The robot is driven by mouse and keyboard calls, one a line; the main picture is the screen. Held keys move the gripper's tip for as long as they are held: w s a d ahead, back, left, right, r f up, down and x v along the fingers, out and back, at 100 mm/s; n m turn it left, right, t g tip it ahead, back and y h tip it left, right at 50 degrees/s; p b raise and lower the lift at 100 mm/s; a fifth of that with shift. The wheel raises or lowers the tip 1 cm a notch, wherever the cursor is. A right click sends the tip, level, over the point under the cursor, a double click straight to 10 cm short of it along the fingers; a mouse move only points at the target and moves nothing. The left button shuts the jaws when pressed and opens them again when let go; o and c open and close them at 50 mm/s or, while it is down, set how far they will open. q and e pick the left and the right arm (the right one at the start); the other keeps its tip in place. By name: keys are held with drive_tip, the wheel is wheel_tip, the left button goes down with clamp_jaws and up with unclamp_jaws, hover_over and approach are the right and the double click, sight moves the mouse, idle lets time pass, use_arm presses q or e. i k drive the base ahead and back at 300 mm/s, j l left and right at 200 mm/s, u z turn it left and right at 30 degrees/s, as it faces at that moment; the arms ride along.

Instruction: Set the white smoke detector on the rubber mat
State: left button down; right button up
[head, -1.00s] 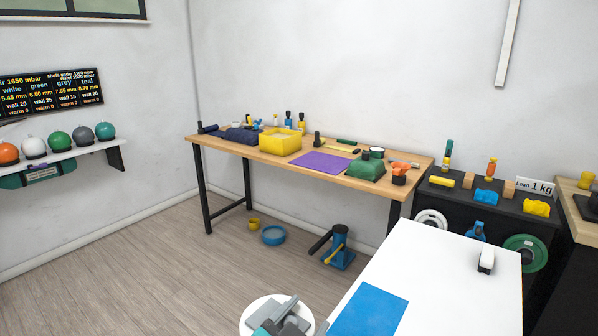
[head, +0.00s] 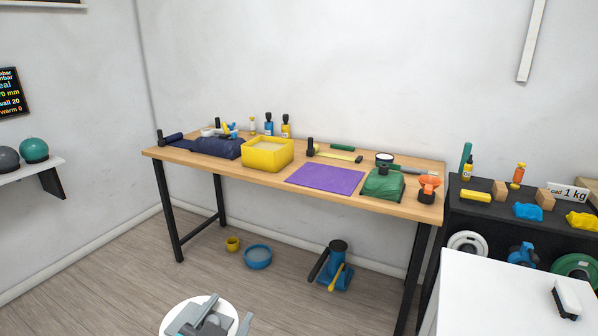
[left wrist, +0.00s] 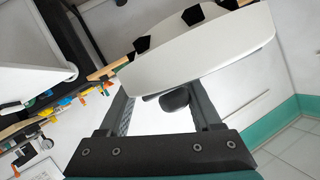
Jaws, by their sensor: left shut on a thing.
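A white round disc, which looks like the smoke detector (head: 182,305), is at the bottom edge of the head view. My left gripper (head: 208,318) is shut on it, and the disc is held above the floor. In the left wrist view the detector (left wrist: 205,55) fills the upper middle as a wide white shape, with the fingers (left wrist: 165,108) reaching to its underside. A flat purple mat (head: 326,178) lies bare on the wooden workbench; I cannot tell its material. The detector is well apart from it. My right gripper is not in view.
A hammer (head: 334,152) lies behind. A white table (head: 480,295) is at the right. Floor before the bench is mostly clear.

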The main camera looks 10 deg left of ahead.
sight(323, 179)
drive_tip(key=i+j+u, duration=0.1)
drive_tip(key=i+j, duration=0.2)
drive_tip(key=i+j+u, duration=0.1)
drive_tip(key=i+j, duration=0.15)
drive_tip(key=i, duration=0.3)
drive_tip(key=i+j+u, duration=0.1)
drive_tip(key=i+j, duration=0.15)
drive_tip(key=i, duration=0.15)
drive_tip(key=i+l+u, duration=0.2)
drive_tip(key=i+l, duration=0.9)
drive_tip(key=l, duration=0.3)
drive_tip(key=i+l, duration=0.1)
drive_tip(key=l, duration=0.3)
drive_tip(key=i+l, duration=0.1)
drive_tip(key=l, duration=0.3)
